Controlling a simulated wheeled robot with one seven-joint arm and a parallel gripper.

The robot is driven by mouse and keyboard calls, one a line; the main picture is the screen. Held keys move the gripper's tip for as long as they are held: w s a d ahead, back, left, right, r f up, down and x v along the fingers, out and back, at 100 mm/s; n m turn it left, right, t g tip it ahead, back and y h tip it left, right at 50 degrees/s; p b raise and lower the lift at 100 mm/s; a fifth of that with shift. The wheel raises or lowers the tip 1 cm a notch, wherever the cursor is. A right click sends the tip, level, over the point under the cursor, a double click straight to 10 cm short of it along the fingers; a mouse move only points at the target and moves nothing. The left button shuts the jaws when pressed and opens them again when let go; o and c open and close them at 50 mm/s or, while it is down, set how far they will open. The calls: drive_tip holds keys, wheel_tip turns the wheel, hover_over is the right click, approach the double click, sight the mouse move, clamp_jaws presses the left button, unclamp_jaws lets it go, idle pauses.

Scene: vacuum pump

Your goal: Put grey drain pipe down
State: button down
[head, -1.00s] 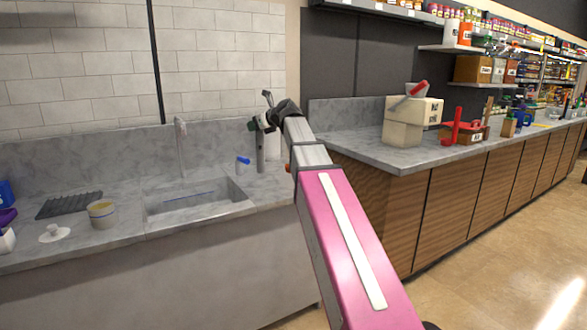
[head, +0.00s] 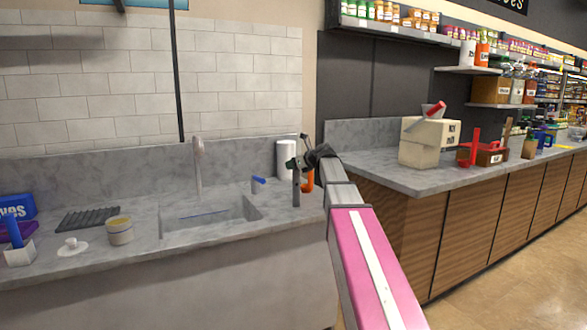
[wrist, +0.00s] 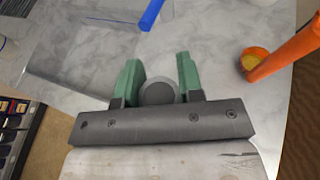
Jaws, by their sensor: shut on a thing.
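The grey drain pipe (head: 296,188) is a short upright cylinder at the right end of the sink counter (head: 140,252). My gripper (head: 295,163) is shut on its upper part. In the wrist view, the green fingers of my gripper (wrist: 159,80) stand on either side of the pipe's round grey top (wrist: 158,92). The pipe's lower end is over or on the counter top; I cannot tell whether it touches. In the wrist view the pipe's body is hidden below its top.
An orange curved pipe (head: 308,181) is just right of the grey pipe, also in the wrist view (wrist: 285,56). A white roll (head: 286,160) stands behind. A blue-handled object (head: 258,184) and the sink (head: 205,216) lie left. Some bare counter lies between sink and pipe.

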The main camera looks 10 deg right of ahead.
drive_tip(key=shift+f, duration=0.55)
drive_tip(key=c, duration=0.8)
unclamp_jaws()
drive_tip(key=shift+f, duration=0.1)
drive_tip(key=shift+o, duration=0.2)
drive_tip(key=v, duration=1.2)
drive_tip(key=shift+r, duration=0.2)
